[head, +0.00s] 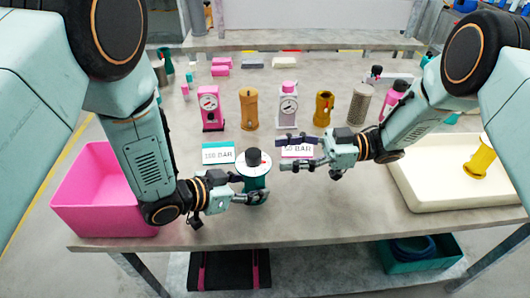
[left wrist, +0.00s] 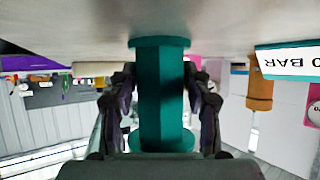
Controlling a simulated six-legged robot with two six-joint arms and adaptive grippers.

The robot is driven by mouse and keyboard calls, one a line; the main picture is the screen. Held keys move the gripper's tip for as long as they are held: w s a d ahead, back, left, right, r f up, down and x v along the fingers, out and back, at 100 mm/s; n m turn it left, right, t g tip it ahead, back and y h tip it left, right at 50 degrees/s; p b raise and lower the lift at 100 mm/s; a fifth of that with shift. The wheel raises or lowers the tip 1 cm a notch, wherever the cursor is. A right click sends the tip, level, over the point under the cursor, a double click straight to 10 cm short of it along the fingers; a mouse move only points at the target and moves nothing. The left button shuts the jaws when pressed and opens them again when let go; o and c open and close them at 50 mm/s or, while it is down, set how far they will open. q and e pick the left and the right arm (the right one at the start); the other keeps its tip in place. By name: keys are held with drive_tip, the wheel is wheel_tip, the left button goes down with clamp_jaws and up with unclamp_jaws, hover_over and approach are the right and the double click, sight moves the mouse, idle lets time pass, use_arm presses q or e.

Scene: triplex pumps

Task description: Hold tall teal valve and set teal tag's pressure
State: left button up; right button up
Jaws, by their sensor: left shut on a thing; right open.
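The teal valve (head: 257,182) stands upright near the table's front edge, with a black knob (head: 253,157) on its pale top. My left gripper (head: 252,196) is shut around its body. In the left wrist view the teal body (left wrist: 162,95) appears upside down between the two dark fingers. The teal tag (head: 218,153), a white card with a teal edge and a number ending in BAR, stands just left of the valve; its digits are too small to be sure of. My right gripper (head: 289,153) is open and empty, to the right of the knob and apart from it.
A pink-edged tag (head: 298,151) stands behind the right gripper. Pink bin (head: 100,205) is at left, cream tray (head: 455,190) with a yellow part (head: 481,158) at right. A row with a pink gauge unit (head: 211,108) and brown valve (head: 249,108) stands behind.

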drive_tip(key=shift+w+d, duration=0.15)
drive_tip(key=shift+d, duration=1.9)
use_arm(q)
drive_tip(key=o, duration=1)
drive_tip(key=shift+c, duration=0.2)
drive_tip(key=v, duration=1.2)
drive_tip(key=shift+s, duration=0.1)
drive_tip(key=shift+d, duration=0.1)
